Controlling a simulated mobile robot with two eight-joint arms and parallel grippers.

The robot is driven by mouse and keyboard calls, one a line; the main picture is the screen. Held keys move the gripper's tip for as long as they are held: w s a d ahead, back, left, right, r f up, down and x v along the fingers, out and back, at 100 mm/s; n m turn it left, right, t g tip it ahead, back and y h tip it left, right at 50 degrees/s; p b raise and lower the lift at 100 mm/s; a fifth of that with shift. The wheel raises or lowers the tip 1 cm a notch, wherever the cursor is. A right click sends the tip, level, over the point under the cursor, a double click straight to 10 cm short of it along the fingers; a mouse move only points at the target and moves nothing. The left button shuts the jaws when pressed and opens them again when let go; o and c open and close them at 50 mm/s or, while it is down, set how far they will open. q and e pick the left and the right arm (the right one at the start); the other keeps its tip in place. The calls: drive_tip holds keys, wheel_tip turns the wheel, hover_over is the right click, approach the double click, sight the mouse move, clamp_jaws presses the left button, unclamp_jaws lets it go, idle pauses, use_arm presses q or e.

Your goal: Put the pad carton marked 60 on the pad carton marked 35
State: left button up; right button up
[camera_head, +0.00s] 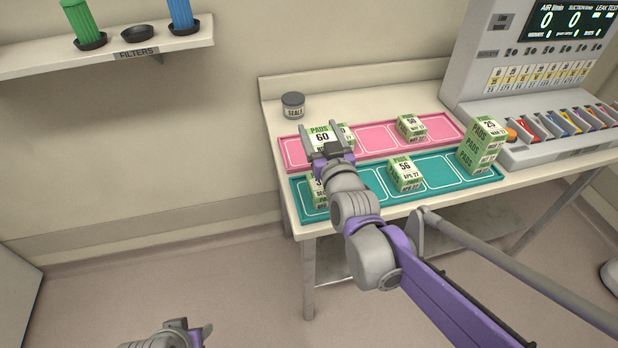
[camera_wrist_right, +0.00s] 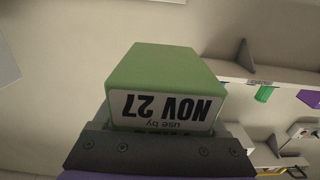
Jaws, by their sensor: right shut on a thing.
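The green-and-white pad carton marked 60 (camera_head: 321,136) is between the fingers of my right gripper (camera_head: 327,143), over the left end of the pink tray in the head view. In the right wrist view the held carton (camera_wrist_right: 165,80) shows a green face and an upside-down label, "use by NOV 27". A carton at the left end of the teal tray (camera_head: 450,184), its label starting with 3, looks like the pad carton marked 35 (camera_head: 317,196); my right wrist partly hides it. My left gripper (camera_head: 190,331) is at the bottom edge, partly cut off and empty-looking.
Another carton (camera_head: 348,136) shows behind the right gripper. A carton marked 50 (camera_head: 411,127) is on the pink tray (camera_head: 291,152). A carton marked 56 (camera_head: 405,173) and a stack topped by 25 (camera_head: 484,134) are on the teal tray. A dark jar (camera_head: 293,105) stands behind.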

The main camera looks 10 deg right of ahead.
wheel_tip(320, 180, down, 5)
drive_tip(key=shift+d+f+b, duration=0.1)
drive_tip(key=shift+d+b, duration=0.05)
drive_tip(key=shift+b, duration=0.25)
drive_tip(key=shift+f+b, duration=0.4)
drive_tip(key=shift+f, duration=1.65)
drive_tip(key=shift+f, duration=0.1)
drive_tip(key=o, duration=1.5)
drive_tip(key=shift+s, duration=0.3)
drive_tip(key=s, duration=1.1)
drive_tip(key=s+d+f+g, duration=0.1)
drive_tip(key=s+f+g, duration=0.5)
drive_tip(key=s, duration=0.3)
drive_tip(key=s+d+f+g, duration=0.1)
drive_tip(key=s+f+g, duration=0.6)
drive_tip(key=s, duration=0.2)
drive_tip(key=shift+s+d+f+h, duration=0.2)
drive_tip(key=shift+d+h, duration=0.1)
drive_tip(key=shift+d, duration=0.1)
